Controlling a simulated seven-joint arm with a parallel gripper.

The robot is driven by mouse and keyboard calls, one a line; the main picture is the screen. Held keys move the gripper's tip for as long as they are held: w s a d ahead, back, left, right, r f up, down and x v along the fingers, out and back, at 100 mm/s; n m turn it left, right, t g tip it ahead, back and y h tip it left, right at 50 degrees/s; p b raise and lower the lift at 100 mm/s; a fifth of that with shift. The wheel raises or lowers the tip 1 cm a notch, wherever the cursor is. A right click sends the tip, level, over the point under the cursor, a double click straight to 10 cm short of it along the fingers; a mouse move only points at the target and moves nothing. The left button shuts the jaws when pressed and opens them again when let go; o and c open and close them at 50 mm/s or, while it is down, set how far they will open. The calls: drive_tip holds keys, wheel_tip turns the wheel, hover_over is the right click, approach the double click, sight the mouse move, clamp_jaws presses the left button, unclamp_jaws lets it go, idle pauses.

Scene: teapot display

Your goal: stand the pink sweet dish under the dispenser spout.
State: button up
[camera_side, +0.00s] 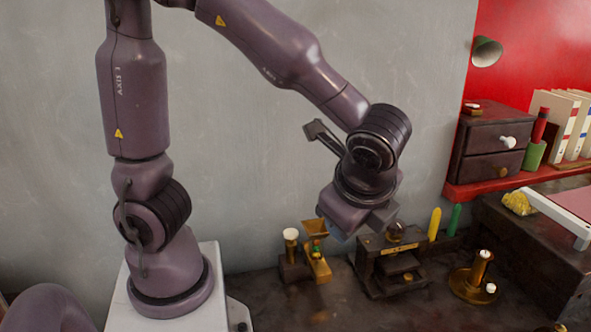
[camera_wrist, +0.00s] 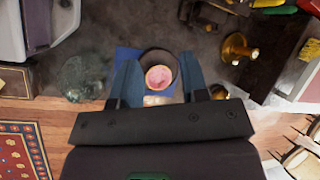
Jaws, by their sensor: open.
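The pink sweet dish (camera_wrist: 159,79) shows in the wrist view as a small round pink shape with a pale rim, between the blue fingers of my gripper (camera_wrist: 160,66). The fingers are apart, with a gap on each side of it. I cannot tell the height between fingers and dish. In the side view my gripper (camera_side: 345,230) hangs above the dark counter, mostly hidden by the wrist, and the dish is not seen. A dark machine with brass parts (camera_side: 391,262) stands below right of my gripper; it may be the dispenser, but I cannot make out its spout.
A brass hopper stand (camera_side: 316,247) is left of the machine. A brass candlestick-like piece (camera_side: 476,280) stands right of it, also in the wrist view (camera_wrist: 237,48). A clear glass object (camera_wrist: 84,78) is left of my fingers. A blue square (camera_wrist: 127,55) lies around the dish.

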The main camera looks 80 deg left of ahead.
drive_tip(key=s+a+r+n+t+h, duration=0.3)
drive_tip(key=s+a+r+n+h, duration=0.2)
drive_tip(key=n, duration=0.6)
drive_tip(key=shift+s+a+r, duration=0.25)
drive_tip(key=shift+s+r, duration=0.15)
drive_tip(key=shift+r, duration=0.55)
drive_tip(key=shift+s+a+r+n+t+h, duration=0.1)
drive_tip(key=shift+s+r+n+t+h, duration=0.15)
drive_tip(key=shift+n+t, duration=0.25)
drive_tip(key=shift+c, duration=0.5)
drive_tip(key=shift+r, duration=0.1)
drive_tip(key=shift+c, duration=1.2)
